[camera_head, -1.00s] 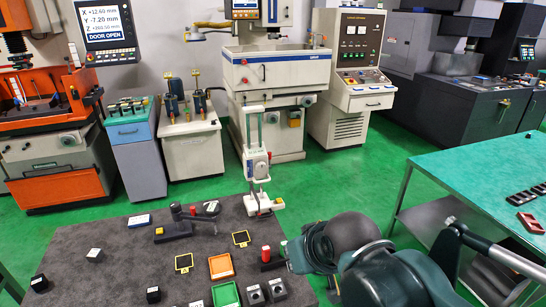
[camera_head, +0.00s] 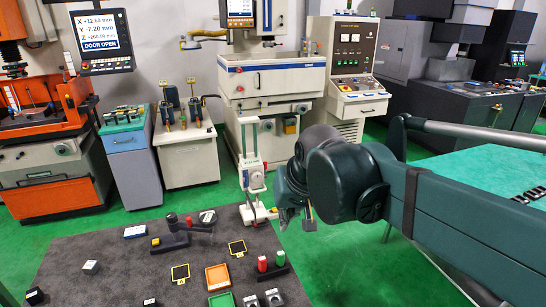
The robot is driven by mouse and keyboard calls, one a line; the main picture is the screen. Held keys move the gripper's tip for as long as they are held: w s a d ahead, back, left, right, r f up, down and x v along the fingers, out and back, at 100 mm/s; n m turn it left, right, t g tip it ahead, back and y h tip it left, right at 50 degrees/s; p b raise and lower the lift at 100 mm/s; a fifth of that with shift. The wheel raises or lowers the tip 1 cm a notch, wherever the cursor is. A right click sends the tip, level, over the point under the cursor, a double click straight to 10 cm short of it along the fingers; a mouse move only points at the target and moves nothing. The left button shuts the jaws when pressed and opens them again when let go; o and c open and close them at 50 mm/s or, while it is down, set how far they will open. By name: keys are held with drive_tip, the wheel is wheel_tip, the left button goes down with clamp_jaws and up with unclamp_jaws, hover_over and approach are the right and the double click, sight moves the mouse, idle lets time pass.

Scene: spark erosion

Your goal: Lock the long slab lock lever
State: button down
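A dark slab-shaped fixture (camera_head: 170,244) lies on the grey table top, left of centre. A dark lever arm (camera_head: 190,226) with a round knob at its left end shows over it, beside a small red part and a white label. I take this to be the long slab lock lever; its exact lever position is too small to tell. My gripper (camera_head: 297,218) hangs above the table's back right edge, right of the fixture and well apart from it. Its two fingers point down and look spread, with nothing seen between them. My arm hides part of the room on the right.
A white upright stand (camera_head: 251,178) is at the table's back edge, just left of my gripper. A dark base with red and green posts (camera_head: 270,272), an orange tray (camera_head: 217,278), a green tray (camera_head: 222,299) and yellow-framed black plates (camera_head: 180,273) lie nearer. The table's left part is mostly clear.

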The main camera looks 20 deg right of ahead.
drive_tip(key=w+d+r+m+g+p, duration=0.1)
drive_tip(key=w+d+r+m, duration=0.15)
drive_tip(key=w, duration=0.55)
drive_tip(key=w+d+r+m+g+y+p, duration=0.15)
drive_tip(key=w+r, duration=0.25)
drive_tip(key=w, duration=0.4)
drive_tip(key=w+d+r+m+g+h+p, duration=0.15)
drive_tip(key=w+r, duration=0.25)
drive_tip(key=w, duration=0.4)
drive_tip(key=w+d+f+m+g+p, duration=0.1)
drive_tip(key=w+d, duration=0.2)
drive_tip(key=w, duration=0.3)
drive_tip(key=w+d+f+m+g+y+p, duration=0.1)
drive_tip(key=w+d+f, duration=0.1)
drive_tip(key=w+d, duration=0.2)
drive_tip(key=w+d+f+m+g+y+p, duration=0.1)
drive_tip(key=w+d+f, duration=0.1)
drive_tip(key=w, duration=0.7)
drive_tip(key=shift+w+d+f, duration=0.2)
drive_tip(key=shift+d+f, duration=0.05)
drive_tip(key=shift+d, duration=0.55)
drive_tip(key=shift+f+m, duration=0.15)
drive_tip(key=shift+m, duration=0.1)
